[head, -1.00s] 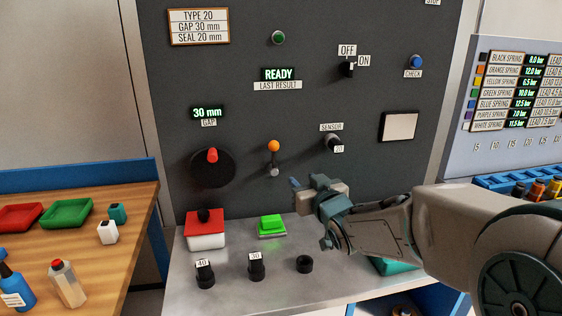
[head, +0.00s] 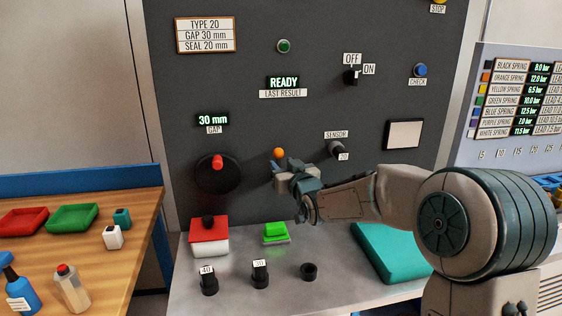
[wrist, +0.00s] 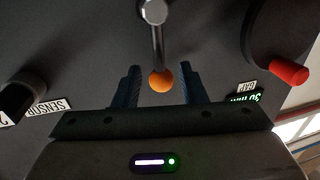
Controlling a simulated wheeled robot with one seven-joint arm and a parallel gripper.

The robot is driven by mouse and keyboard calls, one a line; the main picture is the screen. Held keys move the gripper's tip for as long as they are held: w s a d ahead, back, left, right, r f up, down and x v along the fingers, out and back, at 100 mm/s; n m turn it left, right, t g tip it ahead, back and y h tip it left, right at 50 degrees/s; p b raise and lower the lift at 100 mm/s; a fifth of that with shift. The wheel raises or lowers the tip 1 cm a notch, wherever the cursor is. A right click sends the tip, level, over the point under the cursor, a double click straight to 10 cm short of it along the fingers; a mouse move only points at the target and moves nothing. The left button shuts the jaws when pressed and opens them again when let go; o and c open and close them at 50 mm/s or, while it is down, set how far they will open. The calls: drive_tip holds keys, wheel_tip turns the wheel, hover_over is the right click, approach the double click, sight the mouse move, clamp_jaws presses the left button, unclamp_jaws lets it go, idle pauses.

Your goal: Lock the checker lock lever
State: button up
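The lever with an orange ball knob (head: 278,153), which I take for the lock lever, stands on the dark panel. Its knob is up; its lower part is hidden by my gripper in the head view. In the wrist view the knob (wrist: 161,82) and metal stem (wrist: 157,35) show clearly. My gripper (head: 280,166) is at the lever. Its two dark fingers (wrist: 160,74) are apart, one on each side of the knob, with gaps visible. I cannot tell how deep the knob sits between them.
A red-handled gap dial (head: 217,162) is left of the lever, and a sensor knob (head: 336,149) is to its right. Below, the bench has a red-topped block (head: 209,231), a green block (head: 275,231), several black cylinders and a teal pad (head: 388,250). The display reads READY.

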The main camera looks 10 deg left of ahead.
sight(279, 164)
drive_tip(key=shift+x, duration=1.25)
drive_tip(key=shift+c, duration=0.4)
clamp_jaws()
drive_tip(key=shift+r, duration=0.1)
